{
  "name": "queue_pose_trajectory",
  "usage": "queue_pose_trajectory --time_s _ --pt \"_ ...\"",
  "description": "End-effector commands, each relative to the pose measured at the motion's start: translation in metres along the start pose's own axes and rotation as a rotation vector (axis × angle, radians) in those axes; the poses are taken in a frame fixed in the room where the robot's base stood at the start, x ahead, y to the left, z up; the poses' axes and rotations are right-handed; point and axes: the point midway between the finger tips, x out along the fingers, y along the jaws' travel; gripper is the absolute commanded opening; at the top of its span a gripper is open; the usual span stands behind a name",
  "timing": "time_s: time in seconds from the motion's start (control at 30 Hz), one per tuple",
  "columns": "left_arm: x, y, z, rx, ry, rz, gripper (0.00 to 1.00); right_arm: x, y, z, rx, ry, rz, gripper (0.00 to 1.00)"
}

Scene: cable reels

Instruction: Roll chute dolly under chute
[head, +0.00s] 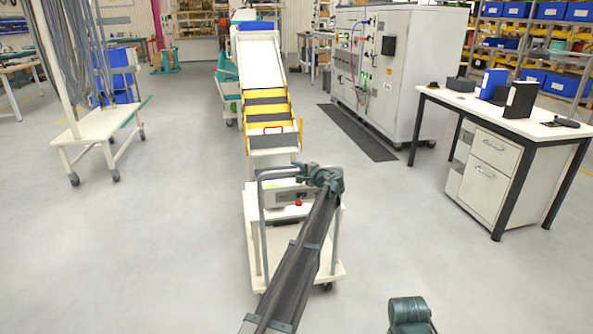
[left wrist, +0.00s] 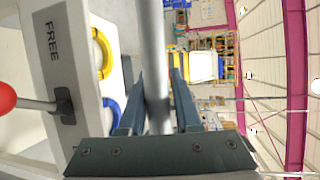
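The chute dolly (head: 329,272) is a low cream cart on castors with a grey tubular handle (head: 262,225), straight ahead in the head view. It carries a pale box with a red knob (head: 298,203). The chute (head: 262,52) is a sloping white slide with yellow side pieces, behind the dolly. My left gripper (head: 300,170) is at the handle's top bar. In the left wrist view, its fingers (left wrist: 157,100) lie either side of the grey bar (left wrist: 153,45), close against it. A panel marked FREE (left wrist: 53,42) and a red knob (left wrist: 5,97) show there too.
A white desk (head: 500,110) with drawers stands at the right. A grey cabinet (head: 425,60) with a dark floor mat (head: 358,132) stands behind it. A wheeled cable rack (head: 95,130) stands at the left. The floor on both sides of the dolly is clear.

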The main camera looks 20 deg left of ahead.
Motion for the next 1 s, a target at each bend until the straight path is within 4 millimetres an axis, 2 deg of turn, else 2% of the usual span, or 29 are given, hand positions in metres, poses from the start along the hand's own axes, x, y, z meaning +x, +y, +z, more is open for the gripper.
queue_pose_trajectory --time_s 0.03,0.1,0.13,0.47,0.67,1.0 --pt "0.002 -0.001 -0.001 0.0 -0.001 0.0 0.42 0.0 0.0 0.0 0.0 0.0 0.0 0.0" --pt "0.002 -0.001 -0.001 0.0 -0.002 0.001 0.54 0.0 0.0 0.0 0.0 0.0 0.0 0.0" --pt "0.001 -0.001 -0.001 0.0 -0.002 0.001 0.57 0.0 0.0 0.0 0.0 0.0 0.0 0.0" --pt "-0.004 0.0 0.001 0.0 -0.003 0.002 0.57 -0.001 0.0 0.0 0.0 0.0 0.0 0.0" --pt "-0.035 -0.001 0.002 0.0 0.0 0.002 0.57 -0.008 0.001 0.0 0.0 0.0 -0.001 0.0" --pt "-0.106 -0.001 0.001 0.0 -0.001 0.002 0.57 -0.02 0.001 0.001 0.001 0.0 -0.003 0.0"
